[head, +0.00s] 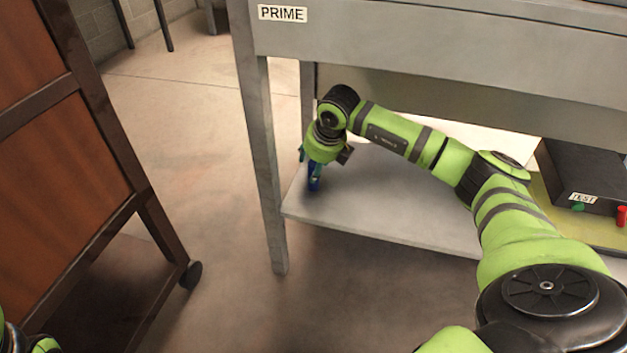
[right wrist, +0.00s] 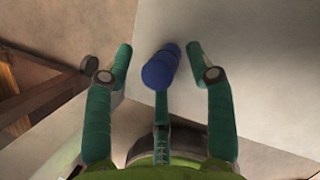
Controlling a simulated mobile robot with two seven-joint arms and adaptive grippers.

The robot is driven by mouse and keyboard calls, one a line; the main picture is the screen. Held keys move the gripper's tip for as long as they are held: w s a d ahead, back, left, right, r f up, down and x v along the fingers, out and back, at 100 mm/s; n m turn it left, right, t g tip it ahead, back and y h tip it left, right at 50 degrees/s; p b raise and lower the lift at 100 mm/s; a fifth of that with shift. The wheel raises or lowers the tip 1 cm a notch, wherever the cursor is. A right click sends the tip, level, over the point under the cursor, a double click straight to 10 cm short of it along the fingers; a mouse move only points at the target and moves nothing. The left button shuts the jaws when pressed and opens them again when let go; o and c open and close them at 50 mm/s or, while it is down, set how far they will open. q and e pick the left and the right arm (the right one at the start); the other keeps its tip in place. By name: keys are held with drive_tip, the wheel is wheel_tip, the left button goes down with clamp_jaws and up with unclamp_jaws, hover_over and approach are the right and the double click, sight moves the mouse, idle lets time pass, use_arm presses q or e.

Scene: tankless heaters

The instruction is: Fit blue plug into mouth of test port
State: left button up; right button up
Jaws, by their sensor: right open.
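The blue plug (head: 314,184) is on the lower grey shelf near its left end. My right gripper (head: 310,168) is directly over it, pointing down. In the right wrist view the blue plug (right wrist: 161,68) lies between the two spread fingers of the open right gripper (right wrist: 160,50), with a gap on both sides. A dark box labelled TEST (head: 590,174) sits at the far right of the shelf. A green part (head: 578,207) and a red part (head: 621,215) show at its front. I cannot make out the port's mouth. My left gripper is out of view.
The grey shelf (head: 390,205) is bare between the plug and the TEST box, which stands on a yellowish base (head: 548,205). A bench apron labelled PRIME (head: 283,14) and its leg (head: 262,150) stand close by. A brown wheeled cabinet (head: 60,130) is at left, with open floor between.

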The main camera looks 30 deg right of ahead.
clamp_jaws()
drive_tip(key=shift+r, duration=0.2)
